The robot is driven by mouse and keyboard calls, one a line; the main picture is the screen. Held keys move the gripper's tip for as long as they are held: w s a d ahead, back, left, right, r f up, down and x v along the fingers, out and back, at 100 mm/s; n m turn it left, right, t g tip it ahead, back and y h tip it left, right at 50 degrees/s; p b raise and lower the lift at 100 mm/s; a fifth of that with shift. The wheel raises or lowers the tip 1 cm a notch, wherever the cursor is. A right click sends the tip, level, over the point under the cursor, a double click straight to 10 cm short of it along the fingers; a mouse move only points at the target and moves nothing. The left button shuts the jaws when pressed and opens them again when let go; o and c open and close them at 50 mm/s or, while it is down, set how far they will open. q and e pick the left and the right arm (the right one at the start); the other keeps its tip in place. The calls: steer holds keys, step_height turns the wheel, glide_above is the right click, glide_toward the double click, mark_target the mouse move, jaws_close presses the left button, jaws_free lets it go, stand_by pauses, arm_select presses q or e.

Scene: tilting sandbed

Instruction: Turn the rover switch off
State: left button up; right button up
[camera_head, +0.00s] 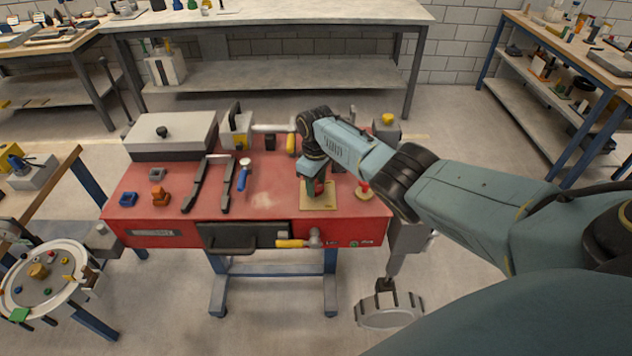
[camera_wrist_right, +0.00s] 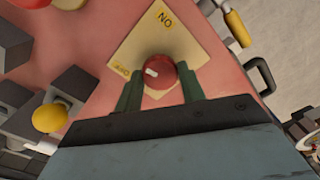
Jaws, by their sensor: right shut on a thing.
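The rover switch has a square tan plate (camera_head: 318,203) on top of the red bench, under my right gripper (camera_head: 315,186) in the head view. In the right wrist view the plate (camera_wrist_right: 140,45) carries an ON label at its far corner and an OFF label at its left. A round red knob (camera_wrist_right: 165,70) stands on the plate, with a white mark on its left side. My right gripper (camera_wrist_right: 160,90) is shut on the knob, one finger on each side. My left gripper is not in view.
A red-topped piece (camera_head: 363,190) stands just right of the switch.

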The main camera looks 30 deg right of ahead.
mark_target(316, 186)
steer(key=n, duration=0.6)
steer(key=shift+w+n, duration=0.1)
steer(key=shift+n, duration=0.2)
stand_by(0.4)
steer(key=o, duration=1)
steer(key=shift+c, duration=0.2)
step_height(316, 186, up, 13)
steer(key=p, duration=0.2)
steer(key=shift+r, duration=0.2)
